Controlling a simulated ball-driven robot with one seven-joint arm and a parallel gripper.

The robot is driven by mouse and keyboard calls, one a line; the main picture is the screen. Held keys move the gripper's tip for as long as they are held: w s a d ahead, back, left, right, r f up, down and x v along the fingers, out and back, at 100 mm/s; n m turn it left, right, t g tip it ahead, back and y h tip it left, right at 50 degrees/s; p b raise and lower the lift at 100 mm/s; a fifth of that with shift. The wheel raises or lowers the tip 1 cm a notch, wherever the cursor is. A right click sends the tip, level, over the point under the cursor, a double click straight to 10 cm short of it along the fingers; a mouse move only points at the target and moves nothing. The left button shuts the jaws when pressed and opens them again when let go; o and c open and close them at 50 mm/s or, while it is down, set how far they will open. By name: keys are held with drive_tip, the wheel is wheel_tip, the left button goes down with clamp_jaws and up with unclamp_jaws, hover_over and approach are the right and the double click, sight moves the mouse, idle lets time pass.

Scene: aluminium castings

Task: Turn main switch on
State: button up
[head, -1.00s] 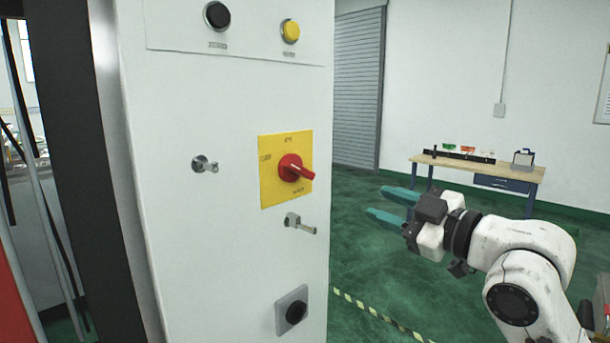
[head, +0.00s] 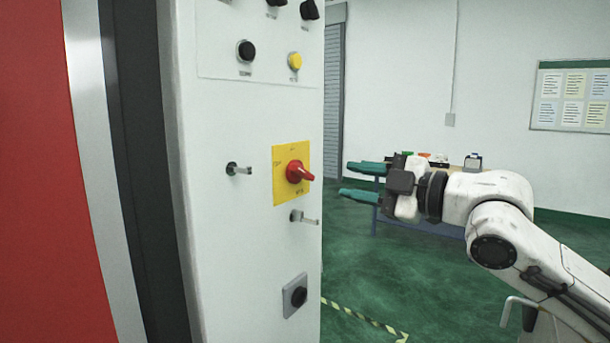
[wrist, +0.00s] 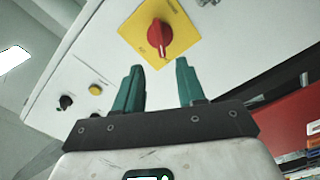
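The main switch (head: 298,172) is a red rotary handle on a yellow square plate (head: 280,190), fixed to the white cabinet face. Its handle points to the right and slightly down in the head view. In the wrist view the red switch (wrist: 159,37) shows beyond the fingertips, roughly centred between them. My gripper (head: 357,181) has green fingers and is open and empty. It is to the right of the switch in the head view, apart from it. In the wrist view the open gripper (wrist: 157,80) points toward the switch plate.
Two metal latches (head: 238,169) (head: 303,217) stick out near the switch. Black and yellow buttons (head: 295,61) are above it, and a black knob (head: 295,296) is below. A workbench (head: 425,226) stands behind my arm. Green floor is open to the right.

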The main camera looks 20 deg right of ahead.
sight(306, 173)
drive_tip(key=p+x, duration=0.2)
drive_tip(key=x, duration=0.7)
drive_tip(key=shift+w+a, duration=0.25)
drive_tip(key=shift+w, duration=0.05)
drive_tip(key=shift+c, duration=0.2)
clamp_jaws()
